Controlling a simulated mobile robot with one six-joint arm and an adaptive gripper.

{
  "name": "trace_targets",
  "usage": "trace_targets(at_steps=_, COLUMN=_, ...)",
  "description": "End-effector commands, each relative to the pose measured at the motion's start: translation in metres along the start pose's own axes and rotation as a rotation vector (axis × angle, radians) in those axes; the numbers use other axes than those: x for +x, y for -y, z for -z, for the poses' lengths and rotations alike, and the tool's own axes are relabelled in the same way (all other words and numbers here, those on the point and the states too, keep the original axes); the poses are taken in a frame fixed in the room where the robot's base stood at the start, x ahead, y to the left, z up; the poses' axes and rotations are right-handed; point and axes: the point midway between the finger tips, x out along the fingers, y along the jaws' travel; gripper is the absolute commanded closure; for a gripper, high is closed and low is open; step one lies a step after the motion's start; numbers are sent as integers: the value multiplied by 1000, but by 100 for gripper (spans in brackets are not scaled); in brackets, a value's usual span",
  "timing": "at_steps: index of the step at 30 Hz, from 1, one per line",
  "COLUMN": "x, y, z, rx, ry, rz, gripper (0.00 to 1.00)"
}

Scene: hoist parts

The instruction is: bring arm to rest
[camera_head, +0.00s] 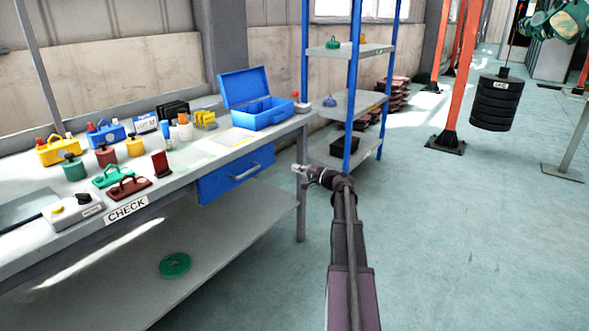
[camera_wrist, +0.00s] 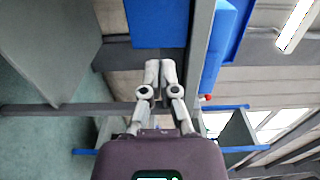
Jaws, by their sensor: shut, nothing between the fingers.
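My gripper (camera_head: 300,169) is at the end of my arm, beside the right end of the workbench (camera_head: 279,139) in the head view. In the wrist view my gripper (camera_wrist: 160,64) has its two grey fingers together, with nothing between them. The fingers point towards the bench, whose edge and blue drawer (camera_wrist: 155,22) appear beyond them. The blue drawer (camera_head: 236,175) hangs under the bench top in the head view.
An open blue toolbox (camera_head: 257,115) and several small coloured parts stand on the bench. A green disc (camera_head: 174,265) lies on the lower shelf. A blue-post rack (camera_head: 350,103) stands behind my gripper. Black weights (camera_head: 497,103) hang at right.

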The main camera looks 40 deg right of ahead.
Motion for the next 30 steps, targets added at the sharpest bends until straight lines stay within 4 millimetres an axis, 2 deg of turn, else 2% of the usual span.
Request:
trace_targets(at_steps=12, x=1, y=0, z=-1, rx=-1, ry=1, rz=-1, gripper=100)
trace_targets(at_steps=17, x=8, y=-4, z=-16, rx=-14, ry=26, rz=-25, gripper=100)
trace_targets(at_steps=20, x=17, y=-12, z=-39, rx=-37, ry=63, rz=-65, gripper=100)
trace_targets(at_steps=23, x=29, y=-23, z=-74, rx=-72, ry=121, rz=-126, gripper=100)
trace_targets(at_steps=30, x=53, y=-61, z=-181, rx=-195, ry=307, rz=-327, gripper=100)
